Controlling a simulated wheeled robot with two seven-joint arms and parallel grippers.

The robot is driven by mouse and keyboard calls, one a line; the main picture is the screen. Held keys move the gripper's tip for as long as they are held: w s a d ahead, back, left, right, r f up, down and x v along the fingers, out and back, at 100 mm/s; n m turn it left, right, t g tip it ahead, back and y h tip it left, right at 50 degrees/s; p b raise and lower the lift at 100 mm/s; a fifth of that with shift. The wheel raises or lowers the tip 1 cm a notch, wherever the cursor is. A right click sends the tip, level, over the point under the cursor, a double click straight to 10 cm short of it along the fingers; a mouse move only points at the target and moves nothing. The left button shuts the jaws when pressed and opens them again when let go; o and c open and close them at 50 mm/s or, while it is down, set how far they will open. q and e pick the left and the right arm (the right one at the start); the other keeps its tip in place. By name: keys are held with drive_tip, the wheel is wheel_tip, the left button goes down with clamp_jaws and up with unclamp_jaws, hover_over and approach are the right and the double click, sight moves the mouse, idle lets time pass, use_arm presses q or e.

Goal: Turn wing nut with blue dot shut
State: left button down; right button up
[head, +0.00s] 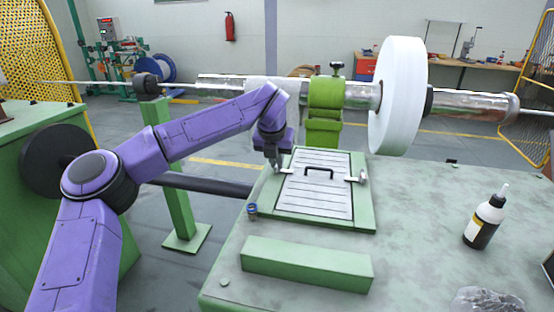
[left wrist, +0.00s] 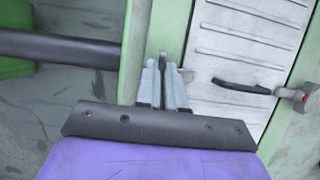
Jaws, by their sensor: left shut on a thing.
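A white slatted hatch lid (head: 318,197) with a black handle (head: 318,170) lies in a green frame (head: 345,224) on the green machine top. A wing nut with a red dot (left wrist: 304,97) sits at the lid's right edge; in the head view this nut (head: 361,177) looks pale. My left gripper (head: 276,165) is at the lid's left edge. In the left wrist view its fingers (left wrist: 163,68) are shut on the left wing nut (left wrist: 163,60), mostly hidden between them. I cannot see a blue dot on it. My right gripper is not in view.
A green block (head: 306,264) lies in front of the hatch. A small blue-topped item (head: 252,210) stands near the left edge. A bottle (head: 484,221) stands at right. A large white disc (head: 398,95) on a shaft is behind the hatch.

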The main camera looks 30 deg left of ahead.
use_arm(q)
drive_tip(key=shift+s+f, duration=0.1)
drive_tip(key=shift+f, duration=0.15)
drive_tip(key=c, duration=1.2)
unclamp_jaws()
drive_tip(key=shift+c, duration=0.2)
drive_tip(key=shift+r, duration=0.1)
drive_tip(key=shift+r, duration=0.3)
drive_tip(key=a+v, duration=0.1)
drive_tip(key=v, duration=0.8)
drive_tip(key=shift+s+d+r+b, duration=0.2)
drive_tip(key=shift+d+r+b, duration=0.1)
drive_tip(key=shift+d+r, duration=0.15)
